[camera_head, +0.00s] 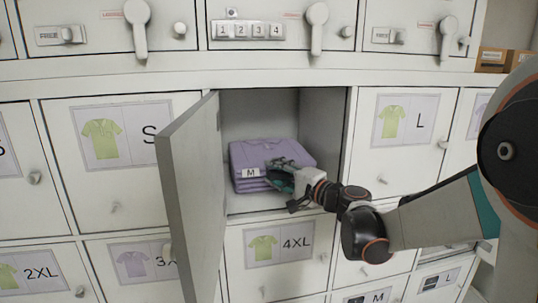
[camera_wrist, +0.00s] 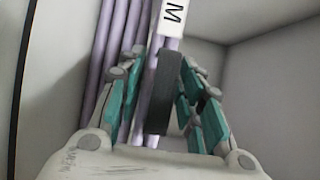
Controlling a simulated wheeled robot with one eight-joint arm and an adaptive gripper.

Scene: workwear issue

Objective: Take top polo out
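A stack of folded purple polos (camera_head: 250,155) lies in the open compartment, with a white M label on its front edge. My gripper (camera_head: 280,172) reaches in from the right, at the stack's front near the label. In the wrist view the polos (camera_wrist: 108,60) appear as upright purple bands with the M label (camera_wrist: 173,14) at the top. The teal fingers of my gripper (camera_wrist: 162,80) stand apart there, with polo edges showing between and behind them. A dark strip partly hides those edges. Whether the fingers touch the fabric is unclear.
The grey compartment door (camera_head: 190,190) stands open, left of my gripper. The compartment's side wall (camera_head: 322,125) is close on the right. Closed labelled lockers surround it, including 4XL (camera_head: 278,243) below and L (camera_head: 402,130) at right. Handles (camera_head: 317,25) project above.

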